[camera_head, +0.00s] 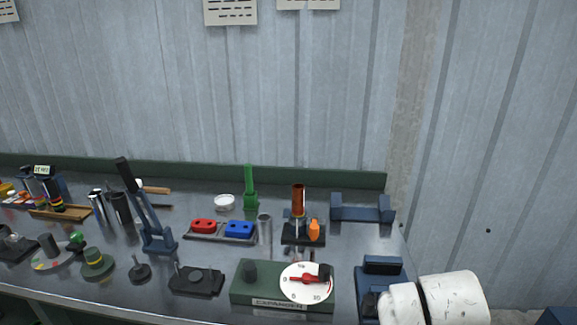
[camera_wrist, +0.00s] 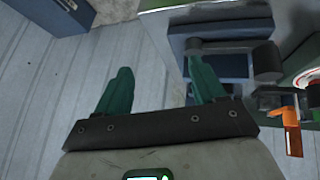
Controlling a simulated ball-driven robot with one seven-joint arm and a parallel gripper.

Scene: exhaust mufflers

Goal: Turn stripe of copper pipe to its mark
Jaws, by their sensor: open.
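The copper pipe (camera_head: 298,198) stands upright in a dark base (camera_head: 303,240) at the back right of the bench in the head view. A yellow band shows low on the pipe; I cannot make out a stripe along it. A small orange piece (camera_head: 314,231) stands beside it on the base. An orange part (camera_wrist: 290,132) also shows at the right of the wrist view; I cannot tell for sure if it is the same piece. My gripper (camera_wrist: 160,72) has two green fingers spread apart with nothing between them. It is apart from the pipe, and its fingers do not show in the head view.
A green box with a white dial (camera_head: 306,283) stands in front of the pipe. A navy bracket (camera_head: 362,208) is to its right, red and blue blocks (camera_head: 222,229) to its left. A navy fixture (camera_head: 382,266) sits at the bench's right edge, beside my white arm. Several tools crowd the left.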

